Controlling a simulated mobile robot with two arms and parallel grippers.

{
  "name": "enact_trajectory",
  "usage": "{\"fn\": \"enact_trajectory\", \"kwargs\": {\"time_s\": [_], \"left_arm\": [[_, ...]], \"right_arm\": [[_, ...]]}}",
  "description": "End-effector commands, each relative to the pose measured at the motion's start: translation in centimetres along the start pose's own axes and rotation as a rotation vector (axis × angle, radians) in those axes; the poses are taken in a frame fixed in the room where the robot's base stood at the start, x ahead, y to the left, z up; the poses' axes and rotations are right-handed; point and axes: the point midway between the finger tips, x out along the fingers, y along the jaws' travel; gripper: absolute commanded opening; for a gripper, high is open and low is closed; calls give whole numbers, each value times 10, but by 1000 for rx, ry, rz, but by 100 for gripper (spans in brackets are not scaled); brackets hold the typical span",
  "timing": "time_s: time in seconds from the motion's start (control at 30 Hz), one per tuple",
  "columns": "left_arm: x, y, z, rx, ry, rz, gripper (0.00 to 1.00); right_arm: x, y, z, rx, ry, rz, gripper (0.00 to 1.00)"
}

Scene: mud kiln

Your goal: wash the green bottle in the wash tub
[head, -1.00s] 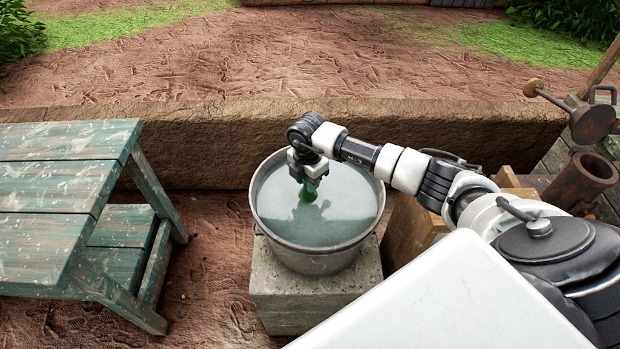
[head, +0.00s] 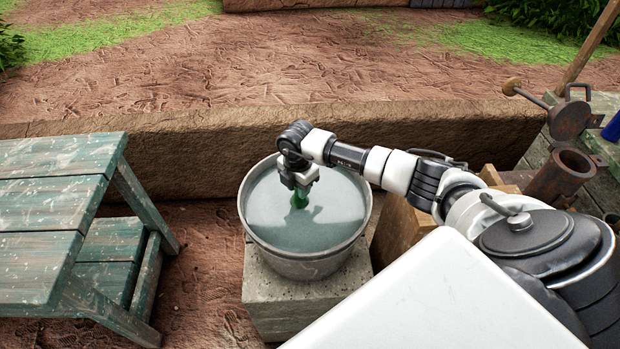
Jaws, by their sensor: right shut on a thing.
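The wash tub (head: 308,268) is a round grey metal tub full of water, standing on a concrete block. My right gripper (head: 299,187) points down over the left-middle part of the water, inside the rim. It is shut on the green bottle (head: 299,200), whose upper part shows just below the jaws. The bottle's lower part seems to be in the water and is hard to make out. My left gripper is not in view.
A worn green wooden table (head: 45,210) with a lower bench stands at the left. A low mud wall (head: 200,160) runs behind the tub. A rusty iron device (head: 565,170) stands at the right, with a blue thing (head: 613,127) at the edge.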

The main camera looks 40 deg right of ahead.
Motion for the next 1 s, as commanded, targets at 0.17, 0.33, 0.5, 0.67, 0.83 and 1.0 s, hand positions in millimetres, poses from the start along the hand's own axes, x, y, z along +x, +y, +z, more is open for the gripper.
{"fn": "enact_trajectory", "kwargs": {"time_s": [0.17, 0.33, 0.5, 0.67, 0.83, 1.0], "left_arm": [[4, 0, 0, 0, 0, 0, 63], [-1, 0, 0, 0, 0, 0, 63], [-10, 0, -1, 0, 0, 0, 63], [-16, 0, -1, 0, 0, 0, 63], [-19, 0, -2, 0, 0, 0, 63], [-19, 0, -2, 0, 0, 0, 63]], "right_arm": [[0, 10, -10, -1, 0, 1, 3], [-2, 6, -6, 2, -2, -1, 3], [-2, -8, 9, 2, -3, -2, 3], [-2, -22, 22, 2, -2, -1, 3], [-1, -30, 31, 0, -1, 0, 3], [0, -31, 32, 0, 0, 1, 3]]}}
